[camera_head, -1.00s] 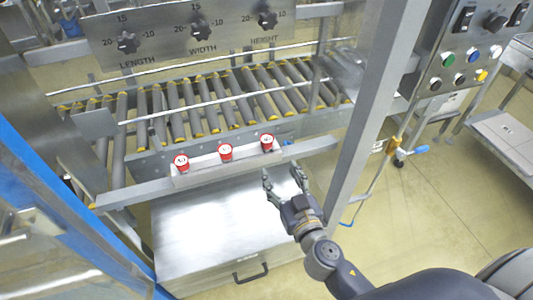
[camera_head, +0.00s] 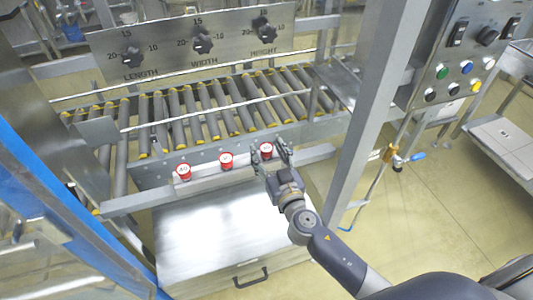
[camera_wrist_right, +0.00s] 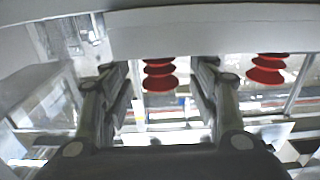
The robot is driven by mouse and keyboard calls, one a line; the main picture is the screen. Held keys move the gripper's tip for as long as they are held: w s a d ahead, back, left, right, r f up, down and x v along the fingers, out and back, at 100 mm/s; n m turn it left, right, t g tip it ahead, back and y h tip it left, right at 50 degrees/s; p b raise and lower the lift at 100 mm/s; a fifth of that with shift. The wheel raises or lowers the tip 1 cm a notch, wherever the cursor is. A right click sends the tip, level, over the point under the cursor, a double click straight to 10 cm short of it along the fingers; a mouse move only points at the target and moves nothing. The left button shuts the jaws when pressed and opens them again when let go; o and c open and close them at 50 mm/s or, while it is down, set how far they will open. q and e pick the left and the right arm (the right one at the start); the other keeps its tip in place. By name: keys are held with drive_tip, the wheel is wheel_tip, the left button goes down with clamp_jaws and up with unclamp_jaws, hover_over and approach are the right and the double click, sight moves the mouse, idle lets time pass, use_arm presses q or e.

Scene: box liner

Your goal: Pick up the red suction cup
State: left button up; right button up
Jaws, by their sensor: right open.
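Three red suction cups with white tops sit in a row on a light ledge: a left one (camera_head: 183,172), a middle one (camera_head: 226,160) and a right one (camera_head: 266,150). My right gripper (camera_head: 270,152) is open, with its fingers on either side of the right cup. In the right wrist view one red ribbed cup (camera_wrist_right: 159,76) shows between the open fingers (camera_wrist_right: 160,90), apart from both. Another red cup (camera_wrist_right: 266,68) shows to the right of the fingers. My left gripper is not in view.
The ledge (camera_head: 205,173) runs in front of a roller conveyor (camera_head: 200,108). A steel box (camera_head: 220,235) with a black handle stands below. A steel post (camera_head: 365,120) rises right of my right arm. A control panel (camera_head: 465,55) is at upper right.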

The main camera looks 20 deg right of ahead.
drive_tip(key=shift+w, duration=0.9)
drive_tip(key=c, duration=1.2)
drive_tip(key=shift+o, duration=0.2)
drive_tip(key=shift+r, duration=0.2)
